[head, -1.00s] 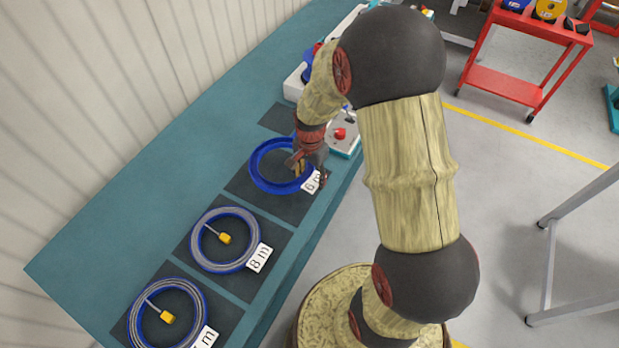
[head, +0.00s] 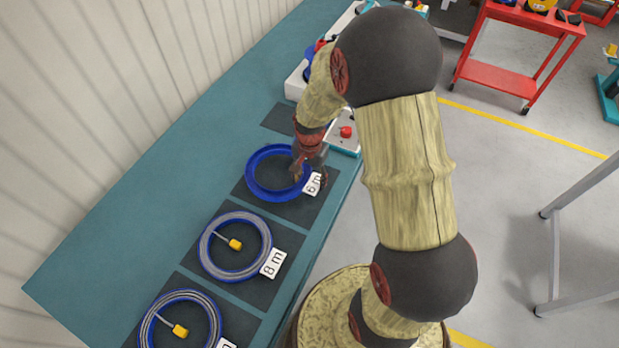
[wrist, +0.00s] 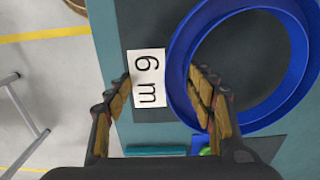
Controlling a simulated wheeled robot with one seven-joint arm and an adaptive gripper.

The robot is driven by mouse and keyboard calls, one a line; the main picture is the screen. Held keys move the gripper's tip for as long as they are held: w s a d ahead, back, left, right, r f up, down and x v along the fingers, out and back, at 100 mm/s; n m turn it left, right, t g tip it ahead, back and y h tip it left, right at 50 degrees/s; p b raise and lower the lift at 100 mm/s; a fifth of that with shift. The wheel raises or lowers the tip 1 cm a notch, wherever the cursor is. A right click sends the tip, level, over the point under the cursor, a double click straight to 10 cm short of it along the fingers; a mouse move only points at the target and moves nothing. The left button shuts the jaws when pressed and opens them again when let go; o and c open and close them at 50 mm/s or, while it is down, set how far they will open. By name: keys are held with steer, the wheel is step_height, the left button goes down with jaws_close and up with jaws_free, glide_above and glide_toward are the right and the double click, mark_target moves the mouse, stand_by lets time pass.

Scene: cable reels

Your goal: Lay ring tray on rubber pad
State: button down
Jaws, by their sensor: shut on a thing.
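The ring tray (head: 256,187) is an empty blue ring at a dark rubber pad (head: 292,209) on the teal bench. In the wrist view the tray (wrist: 288,100) fills the right side, with dark pad (wrist: 245,62) showing through it. My gripper (head: 303,172) is at the tray's right rim. In the wrist view my gripper (wrist: 160,80) has one finger inside the ring and one outside, shut on the rim. The tray looks about level. I cannot tell whether it touches the pad.
A "6 m" label (wrist: 146,78) lies beside the rim. Nearer pads hold blue reels with cable and yellow plugs, one labelled "8 m" (head: 272,263). An empty dark pad (head: 281,118) and a box with a red button (head: 346,132) lie beyond. A wall borders the left.

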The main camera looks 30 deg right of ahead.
steer(key=shift+f, duration=0.3)
stand_by(0.6)
steer(key=shift+f, duration=0.65)
steer(key=shift+f+b, duration=0.45)
steer(key=shift+f, duration=0.3)
stand_by(0.4)
steer(key=c, duration=0.6)
jaws_free()
steer(key=shift+c, duration=0.2)
steer(key=shift+o, duration=1.1)
steer(key=o, duration=0.4)
steer(key=shift+c, duration=0.2)
